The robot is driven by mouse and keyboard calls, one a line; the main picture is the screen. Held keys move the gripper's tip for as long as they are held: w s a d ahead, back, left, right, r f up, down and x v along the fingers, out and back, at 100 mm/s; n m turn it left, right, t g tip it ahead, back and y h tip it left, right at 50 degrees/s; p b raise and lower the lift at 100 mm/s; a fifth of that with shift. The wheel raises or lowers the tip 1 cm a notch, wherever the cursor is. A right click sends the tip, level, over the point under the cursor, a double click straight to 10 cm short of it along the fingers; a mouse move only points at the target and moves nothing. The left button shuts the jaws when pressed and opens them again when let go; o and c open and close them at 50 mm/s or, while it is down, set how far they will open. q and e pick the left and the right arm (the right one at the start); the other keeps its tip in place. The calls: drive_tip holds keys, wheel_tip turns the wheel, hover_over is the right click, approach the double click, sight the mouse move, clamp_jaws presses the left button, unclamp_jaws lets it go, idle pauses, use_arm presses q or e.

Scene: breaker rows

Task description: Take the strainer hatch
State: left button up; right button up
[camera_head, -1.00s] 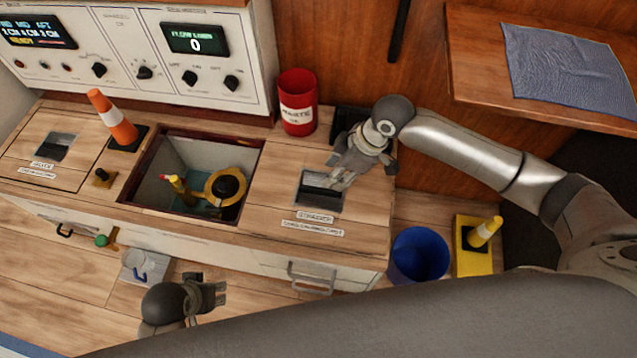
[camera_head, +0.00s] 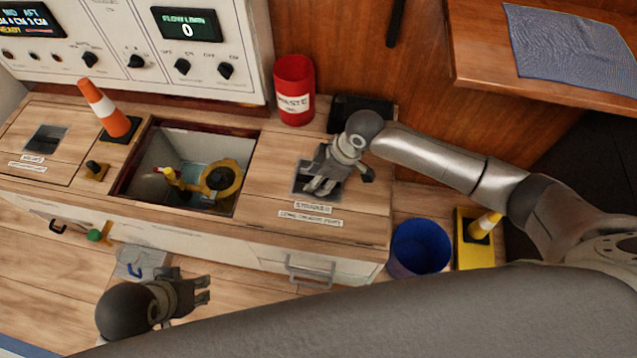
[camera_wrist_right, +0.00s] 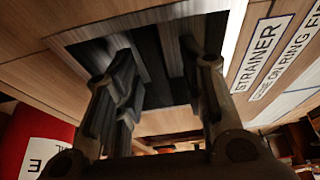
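The strainer hatch (camera_head: 272,192) is a wooden panel right of the open bay, lying flat, with a dark recessed pull and "STRAINER" labels at its front. My right gripper (camera_head: 322,184) points down at this recess and partly hides it. In the right wrist view the recess (camera_wrist_right: 152,75) shows a dark bar between the two fingers of the right gripper (camera_wrist_right: 162,75). The fingers stand apart, one each side of the bar; contact cannot be told. My left gripper (camera_head: 200,292) is at the lower left, in front of the cabinet, with its fingers apart and empty.
An open bay (camera_head: 140,190) lies left of the hatch. An orange cone (camera_head: 104,108), a red waste can (camera_head: 294,90) and the control panel (camera_head: 120,30) stand behind. A blue bucket (camera_head: 420,248) and yellow stand (camera_head: 466,250) are right. A shelf (camera_head: 475,60) juts out upper right.

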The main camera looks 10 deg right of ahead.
drive_tip(key=shift+f, duration=0.15)
drive_tip(key=shift+a+f, duration=0.1)
drive_tip(key=shift+f, duration=0.05)
idle(0.4)
drive_tip(key=shift+c, duration=0.7)
clamp_jaws()
drive_tip(key=shift+w, duration=0.2)
